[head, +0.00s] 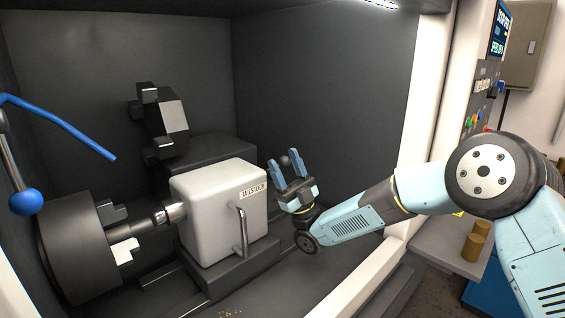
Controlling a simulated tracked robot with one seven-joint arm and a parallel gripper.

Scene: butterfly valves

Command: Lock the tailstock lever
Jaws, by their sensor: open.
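The tailstock (222,210) is a light grey block labelled "TAILSTOCK" on a dark base inside the machine. A metal bar handle (242,230) stands upright on its right front face.
A dark chuck (78,248) with light jaws faces the tailstock at the left. A tool turret (163,120) stands behind. A blue hose (65,125) and a blue ball-ended lever (26,201) are at the far left. The white door frame (425,85) borders the opening at right.

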